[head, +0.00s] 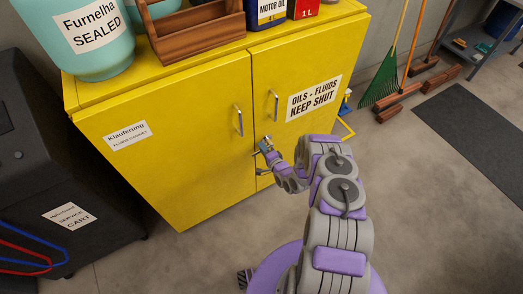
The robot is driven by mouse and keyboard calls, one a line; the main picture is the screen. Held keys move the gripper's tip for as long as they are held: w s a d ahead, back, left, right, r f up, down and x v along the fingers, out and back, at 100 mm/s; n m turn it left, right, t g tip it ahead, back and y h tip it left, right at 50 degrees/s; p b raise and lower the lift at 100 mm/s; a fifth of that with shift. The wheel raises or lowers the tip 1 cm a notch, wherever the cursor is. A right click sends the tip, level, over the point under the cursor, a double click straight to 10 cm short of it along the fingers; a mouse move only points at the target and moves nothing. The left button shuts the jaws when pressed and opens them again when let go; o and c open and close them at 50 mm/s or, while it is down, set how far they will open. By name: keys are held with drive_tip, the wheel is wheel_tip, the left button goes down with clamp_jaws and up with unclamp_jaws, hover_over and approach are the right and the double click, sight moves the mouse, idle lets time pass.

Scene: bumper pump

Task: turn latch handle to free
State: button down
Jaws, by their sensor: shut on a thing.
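A yellow cabinet (170,125) with two doors stands in front of me. Each door has an upright metal bar handle near the middle seam, a left one (238,121) and a right one (275,106). My gripper (265,146) is at the seam below these bars, against the cabinet front. It is shut on a small metal part that I take to be the latch handle; my fingers hide most of it. A dark metal piece (263,171) shows just below my gripper. The latch's exact angle is too small to tell. Both doors look closed.
A teal jar (84,45), a wooden tray (200,42), a motor oil can (266,14) and a red can (303,8) stand on the cabinet. A dark service cart (60,180) is at left. Floor at lower right is clear.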

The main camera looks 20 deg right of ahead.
drive_tip(key=shift+r+m, duration=0.1)
drive_tip(key=shift+m, duration=0.2)
drive_tip(key=shift+d, duration=0.2)
drive_tip(key=c, duration=1.1)
unclamp_jaws()
drive_tip(key=shift+c, duration=0.2)
drive_tip(key=shift+s, duration=0.1)
drive_tip(key=p+v, duration=0.3)
drive_tip(key=v, duration=1.4)
drive_tip(key=shift+d, duration=0.35)
